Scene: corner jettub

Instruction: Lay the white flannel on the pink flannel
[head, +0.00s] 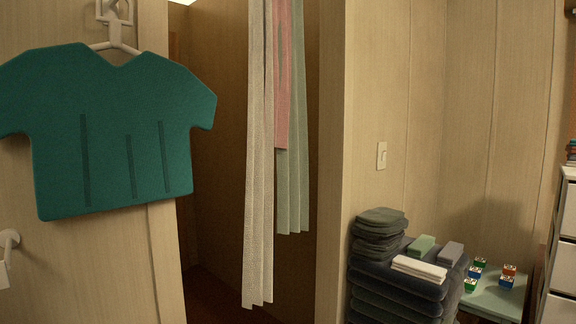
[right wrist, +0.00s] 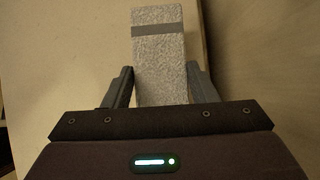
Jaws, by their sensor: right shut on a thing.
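My right gripper (right wrist: 160,86) shows in the right wrist view, its two dark fingers on either side of a pale, rough-textured folded cloth (right wrist: 158,62) with a grey band across it. I take this cloth for the white flannel; it is gripped between the fingers and sticks out beyond them. In the head view, neither gripper shows. A pink cloth (head: 282,95) hangs in the doorway, partly behind a long white one (head: 257,160); I cannot tell whether it is the pink flannel. No other pink cloth shows.
Dark folded towels (head: 395,290) are stacked at lower right, with a small folded white cloth (head: 419,268), a green block (head: 421,245) and a grey block (head: 451,253) on top. Several coloured blocks stand on a pale green surface (head: 490,301). A teal shirt (head: 105,130) hangs at left.

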